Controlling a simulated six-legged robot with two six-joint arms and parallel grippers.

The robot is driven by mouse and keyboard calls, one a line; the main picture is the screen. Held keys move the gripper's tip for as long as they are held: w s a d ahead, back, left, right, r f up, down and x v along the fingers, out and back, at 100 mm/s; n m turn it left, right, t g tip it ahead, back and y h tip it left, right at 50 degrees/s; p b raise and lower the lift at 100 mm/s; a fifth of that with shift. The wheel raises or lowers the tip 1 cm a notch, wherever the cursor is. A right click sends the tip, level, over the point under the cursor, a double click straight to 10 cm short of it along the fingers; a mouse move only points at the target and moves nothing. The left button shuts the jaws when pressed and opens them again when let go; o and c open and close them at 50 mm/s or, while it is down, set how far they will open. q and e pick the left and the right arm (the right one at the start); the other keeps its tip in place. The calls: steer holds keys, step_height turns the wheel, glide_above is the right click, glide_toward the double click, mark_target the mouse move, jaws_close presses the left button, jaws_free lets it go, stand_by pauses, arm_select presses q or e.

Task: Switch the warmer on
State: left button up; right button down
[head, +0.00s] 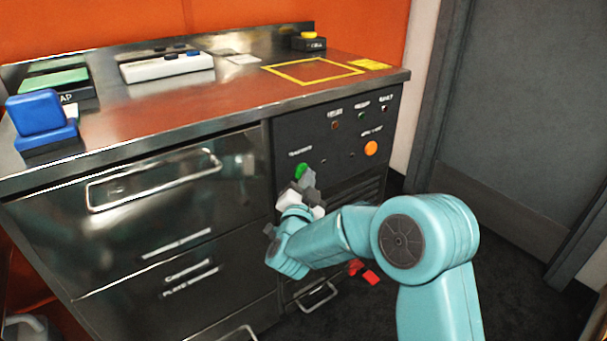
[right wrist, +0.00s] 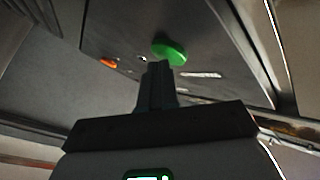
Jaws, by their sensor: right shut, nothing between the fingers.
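The warmer's dark control panel (head: 340,130) is on the front of the counter, at its right part. A green button (head: 301,170) sits at the panel's lower left, under a small white label. An orange button (head: 371,148) is farther right on the panel. My right gripper (head: 308,178) is shut and empty, with its tips at the green button and partly covering it. In the right wrist view the green button (right wrist: 169,52) is just beyond the closed fingertips (right wrist: 158,66). I cannot tell whether they touch. My left gripper is not in view.
The metal counter top (head: 220,100) carries a blue block-like object (head: 40,115), a white box (head: 167,66) and a yellow-topped black button box (head: 308,41). A drawer handle (head: 155,180) sticks out left of the panel. Red pieces (head: 371,277) show low behind my arm. Floor at right is clear.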

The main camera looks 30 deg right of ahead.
stand_by(0.4)
steer(key=shift+s+b, duration=0.3)
steer(key=shift+s, duration=0.05)
steer(key=s+b, duration=0.2)
steer(key=s, duration=0.4)
steer(key=shift+d+b, duration=0.25)
steer(key=shift+b, duration=0.05)
steer(key=shift+d, duration=0.1)
